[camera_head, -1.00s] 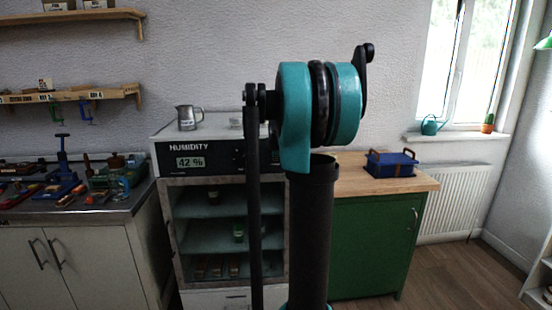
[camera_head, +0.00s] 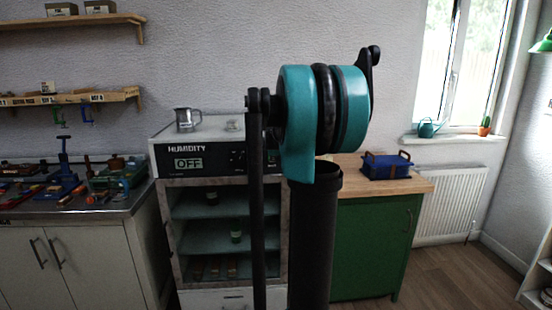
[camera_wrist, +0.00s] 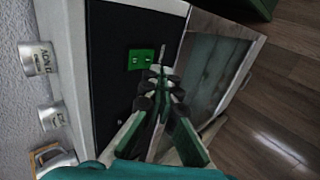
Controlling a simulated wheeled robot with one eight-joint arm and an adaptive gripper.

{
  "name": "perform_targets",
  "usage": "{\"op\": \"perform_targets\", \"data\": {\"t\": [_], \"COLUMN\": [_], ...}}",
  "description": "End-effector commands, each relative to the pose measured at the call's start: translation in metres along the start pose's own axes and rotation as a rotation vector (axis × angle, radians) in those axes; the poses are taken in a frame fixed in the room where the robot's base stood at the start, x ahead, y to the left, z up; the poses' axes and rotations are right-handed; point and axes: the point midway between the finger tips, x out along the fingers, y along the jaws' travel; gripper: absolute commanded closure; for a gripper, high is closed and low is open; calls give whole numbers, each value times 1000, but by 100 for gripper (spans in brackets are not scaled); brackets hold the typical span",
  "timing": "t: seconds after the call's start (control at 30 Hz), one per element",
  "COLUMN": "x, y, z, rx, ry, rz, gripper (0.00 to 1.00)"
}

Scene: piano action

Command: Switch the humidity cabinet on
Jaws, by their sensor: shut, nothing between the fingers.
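The humidity cabinet (camera_head: 215,134) stands against the wall in the head view, with a black control panel labelled HUMIDITY. Its display (camera_head: 188,163) reads OFF. In the wrist view, the black panel (camera_wrist: 110,90) carries a small green switch (camera_wrist: 141,60). My gripper (camera_wrist: 159,80) is shut and empty, its tips close beside the switch; I cannot tell whether they touch it. In the head view my arm covers the right part of the panel and hides the gripper.
A metal jug (camera_head: 187,118) stands on the cabinet top. A workbench (camera_head: 95,213) with tools is at the left. A green cupboard (camera_head: 370,245) bearing a blue box (camera_head: 386,166) is at the right. The floor shows at the far right.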

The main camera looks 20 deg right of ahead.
Motion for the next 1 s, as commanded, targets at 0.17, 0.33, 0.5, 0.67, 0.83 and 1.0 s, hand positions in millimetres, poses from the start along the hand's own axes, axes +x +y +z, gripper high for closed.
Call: {"op": "perform_targets", "data": {"t": [0.17,0.33,0.5,0.67,0.83,1.0], "x": [-25,-53,-80,-95,-100,-100], "y": [0,0,0,1,1,1], "z": [-1,-1,-1,-1,-1,-1], "rx": [0,0,0,0,0,0], "ry": [0,0,0,0,0,0], "rz": [0,0,0,0,0,0], "gripper": [100,100,100,100,100,100]}}
